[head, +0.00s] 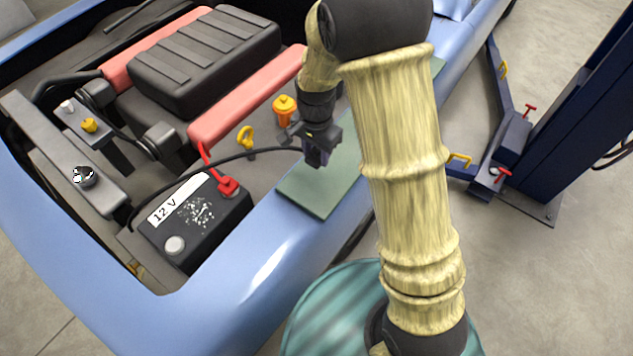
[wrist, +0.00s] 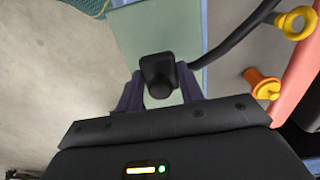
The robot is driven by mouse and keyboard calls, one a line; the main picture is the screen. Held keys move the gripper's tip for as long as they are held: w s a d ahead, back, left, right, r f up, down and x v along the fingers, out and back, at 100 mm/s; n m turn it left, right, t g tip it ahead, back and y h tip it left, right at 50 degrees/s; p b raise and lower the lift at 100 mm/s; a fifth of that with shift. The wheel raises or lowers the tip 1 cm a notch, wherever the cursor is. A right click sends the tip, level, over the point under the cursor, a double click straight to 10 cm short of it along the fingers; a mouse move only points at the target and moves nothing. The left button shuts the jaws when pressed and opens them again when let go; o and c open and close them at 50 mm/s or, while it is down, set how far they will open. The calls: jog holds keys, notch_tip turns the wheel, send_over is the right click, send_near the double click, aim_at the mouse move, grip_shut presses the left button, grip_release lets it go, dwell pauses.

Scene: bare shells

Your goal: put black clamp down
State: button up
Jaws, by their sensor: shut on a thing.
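My gripper (head: 318,158) is shut on the black clamp, with a finger on each side of it. In the wrist view the black clamp (wrist: 157,70) shows as a dark block between the purple-grey fingertips. Its black cable (wrist: 235,40) leads off to the upper right there. In the head view the clamp is mostly hidden by my gripper, and the cable (head: 215,160) runs left past the battery. A green mat (head: 310,197) lies on the blue fender, beneath and just in front of my gripper. I cannot tell whether the clamp touches the mat.
The 12 V battery (head: 178,243) carries a red clamp (head: 229,187) on one terminal; its other terminal (head: 174,245) is bare. An orange cap (head: 285,108) and yellow ring handle (head: 246,138) stand near my gripper. A blue lift post (head: 590,110) stands at the right.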

jog(key=p, duration=0.1)
send_over(316, 183)
jog(key=f, duration=0.5)
jog(key=shift+w+f, duration=0.2)
jog(key=shift+f, duration=0.3)
jog(key=shift+s+a, duration=0.1)
jog(key=shift+s, duration=0.15)
jog(key=shift+f, duration=0.3)
jog(key=shift+f+p, duration=0.55)
jog(key=shift+f, duration=1.2)
jog(key=shift+f, duration=0.15)
jog(key=o, duration=1)
